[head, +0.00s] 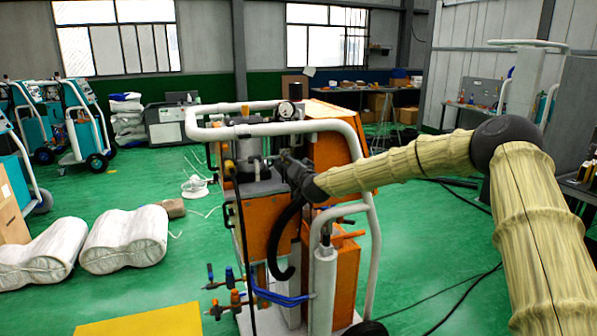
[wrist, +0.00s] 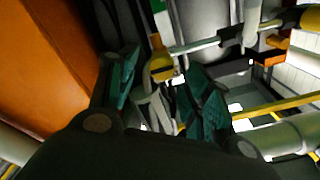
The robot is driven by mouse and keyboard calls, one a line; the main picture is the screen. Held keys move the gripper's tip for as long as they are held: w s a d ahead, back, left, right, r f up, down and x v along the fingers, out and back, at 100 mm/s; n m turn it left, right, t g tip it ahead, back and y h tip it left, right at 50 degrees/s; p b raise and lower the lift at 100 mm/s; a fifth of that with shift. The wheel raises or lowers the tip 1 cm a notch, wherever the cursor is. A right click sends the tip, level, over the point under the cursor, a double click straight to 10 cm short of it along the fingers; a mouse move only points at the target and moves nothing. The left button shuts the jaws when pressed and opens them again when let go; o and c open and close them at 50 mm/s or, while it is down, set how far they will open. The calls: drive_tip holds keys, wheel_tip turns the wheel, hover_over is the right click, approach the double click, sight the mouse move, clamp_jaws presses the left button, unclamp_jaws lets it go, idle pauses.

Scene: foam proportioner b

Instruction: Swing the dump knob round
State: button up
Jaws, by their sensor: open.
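The orange foam proportioner (head: 268,225) stands in the middle of the head view, inside a pale tube frame (head: 360,150). A small yellow knob (wrist: 161,66), which looks like the dump knob, shows in the wrist view just beyond the gap between my fingers. A yellow spot at the machine's left side in the head view (head: 229,167) may be the same knob. My gripper (head: 270,163) reaches in from the right, by the metal pump parts. Its dark green fingers stand apart in the wrist view (wrist: 162,88), with no clear grip on anything.
The frame's upper bar (head: 265,129) runs just above my gripper. A black hose (head: 278,240) and blue hoses (head: 280,298) hang below. White rolls (head: 125,240) lie on the floor at left.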

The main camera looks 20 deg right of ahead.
drive_tip(key=s, duration=0.9)
drive_tip(key=shift+d, duration=0.2)
drive_tip(key=shift+s+f, duration=0.1)
drive_tip(key=s+a+f+n+g+y, duration=0.15)
drive_tip(key=s+a+f, duration=0.3)
drive_tip(key=f, duration=0.55)
drive_tip(key=s+a+f+n+g+y, duration=0.1)
drive_tip(key=s+a+f+g, duration=0.15)
drive_tip(key=a+f, duration=0.45)
drive_tip(key=s+a+f+n+g, duration=0.1)
drive_tip(key=s+a+f+g, duration=0.1)
drive_tip(key=s+f, duration=0.7)
drive_tip(key=s+a+f+g, duration=0.15)
drive_tip(key=s+f, duration=0.45)
drive_tip(key=f, duration=0.6)
drive_tip(key=s+f+n+g, duration=0.1)
drive_tip(key=s+f+g, duration=0.3)
drive_tip(key=s+f, duration=0.6)
drive_tip(key=s+d+f+g+h, duration=0.1)
drive_tip(key=s+d+f+g, duration=0.1)
drive_tip(key=s, duration=0.9)
drive_tip(key=s+d+f+n+g+h, duration=0.1)
drive_tip(key=s+f+g, duration=0.1)
drive_tip(key=s, duration=1)
drive_tip(key=s+d+f+g+h, duration=0.1)
drive_tip(key=s+d+g, duration=0.1)
drive_tip(key=s, duration=0.9)
drive_tip(key=shift+s+d+f+n, duration=0.2)
drive_tip(key=shift+d+f+n, duration=0.1)
drive_tip(key=shift+f+n, duration=0.1)
